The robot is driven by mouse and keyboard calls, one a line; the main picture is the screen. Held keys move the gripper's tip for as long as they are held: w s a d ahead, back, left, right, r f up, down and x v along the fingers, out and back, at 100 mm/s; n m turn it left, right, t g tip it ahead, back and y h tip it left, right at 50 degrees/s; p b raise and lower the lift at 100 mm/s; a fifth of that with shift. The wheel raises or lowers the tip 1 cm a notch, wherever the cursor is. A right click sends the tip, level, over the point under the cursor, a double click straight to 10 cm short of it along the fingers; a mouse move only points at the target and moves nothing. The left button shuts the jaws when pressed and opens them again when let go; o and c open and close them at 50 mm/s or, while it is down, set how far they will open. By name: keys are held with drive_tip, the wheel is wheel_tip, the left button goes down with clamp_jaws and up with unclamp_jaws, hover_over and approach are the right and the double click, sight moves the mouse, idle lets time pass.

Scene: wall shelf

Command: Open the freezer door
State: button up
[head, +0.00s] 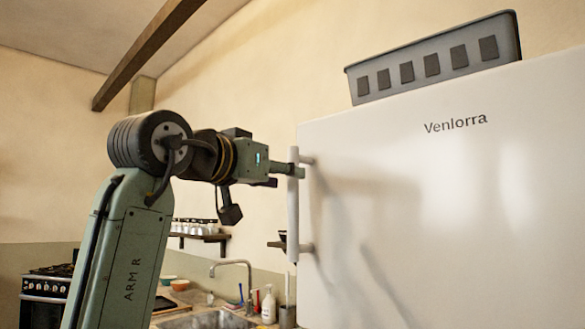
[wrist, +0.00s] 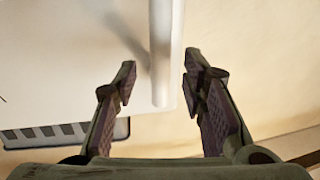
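The white freezer door (head: 430,215) fills the right of the head view, with no gap visible along its edge. Its upright white handle (head: 293,215) runs down the door's left side. My gripper (head: 295,172) is at the upper end of the handle. In the wrist view the handle (wrist: 161,35) lies between my two spread fingers, with space showing on both sides. The fingers look open and not clamped on it. The freezer's inside is hidden.
A grey basket (head: 440,66) stands on top of the freezer. A sink (head: 207,319) with a tap (head: 236,264) and a soap bottle (head: 268,306) are below, behind my arm. A small shelf with glasses (head: 197,228) hangs on the wall, and a stove (head: 45,295) stands at far left.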

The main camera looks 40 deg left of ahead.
drive_tip(key=shift+w+a+p, duration=0.15)
drive_tip(key=shift+w+p, duration=0.1)
drive_tip(key=shift+w, duration=0.8)
drive_tip(key=shift+w+a+p, duration=0.15)
drive_tip(key=shift+w+p, duration=0.1)
drive_tip(key=shift+w, duration=0.8)
drive_tip(key=shift+c, duration=0.3)
clamp_jaws()
